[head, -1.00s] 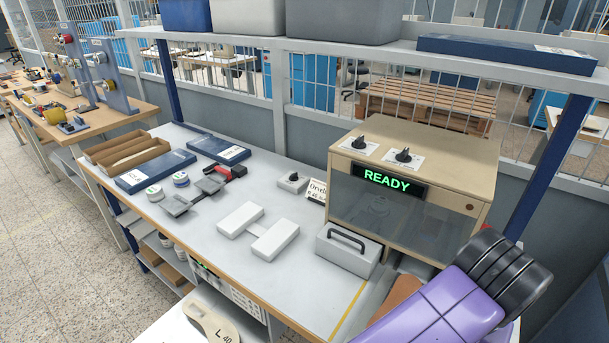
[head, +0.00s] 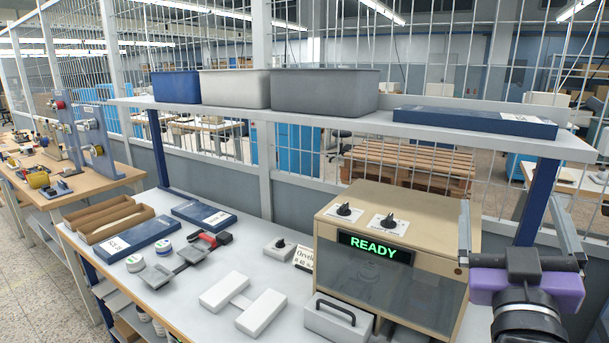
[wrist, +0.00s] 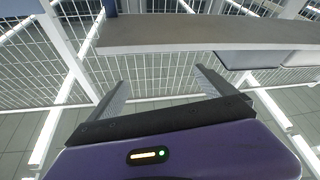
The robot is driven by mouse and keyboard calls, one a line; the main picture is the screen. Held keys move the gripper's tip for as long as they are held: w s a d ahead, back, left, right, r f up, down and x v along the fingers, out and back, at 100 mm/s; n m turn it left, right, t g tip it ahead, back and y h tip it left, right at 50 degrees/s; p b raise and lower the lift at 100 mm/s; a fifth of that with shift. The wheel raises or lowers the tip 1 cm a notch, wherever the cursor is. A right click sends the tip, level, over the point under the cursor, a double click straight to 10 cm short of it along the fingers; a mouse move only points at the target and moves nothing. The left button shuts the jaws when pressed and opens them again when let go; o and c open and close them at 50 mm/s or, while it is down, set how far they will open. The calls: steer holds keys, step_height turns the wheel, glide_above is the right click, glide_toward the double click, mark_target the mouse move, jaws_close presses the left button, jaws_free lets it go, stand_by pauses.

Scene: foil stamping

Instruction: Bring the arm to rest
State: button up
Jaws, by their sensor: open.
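My gripper (head: 515,222) is at the right of the head view, raised beside the beige READY machine, with its two grey fingers pointing up and spread apart. In the wrist view my gripper (wrist: 160,85) is open and nothing sits between its fingers. The wrist view looks toward the grey shelf edge (wrist: 190,32) and the wire mesh behind it. The fingers touch nothing that I can make out.
The beige machine (head: 461,228) with a READY display stands on the grey bench (head: 190,277). A shelf (head: 300,115) above carries bins (head: 325,92) and a blue box (head: 475,122). A blue shelf post (head: 533,205) stands close behind my gripper.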

steer(key=s+a+f+n+t+y, duration=0.2)
steer(key=s+a+f+n+y, duration=0.8)
steer(key=f+y, duration=0.3)
steer(key=s+a+f+m+g+h, duration=0.1)
steer(key=s+f+m+g, duration=0.2)
steer(key=s+f, duration=0.6)
steer(key=s+a+f+m+g+h, duration=0.1)
steer(key=s+f+m+g, duration=0.3)
steer(key=s+f, duration=0.5)
steer(key=s, duration=0.7)
steer(key=shift+s+f+m+h, duration=0.3)
steer(key=shift+f+m+h, duration=0.05)
steer(key=shift+m+h, duration=0.05)
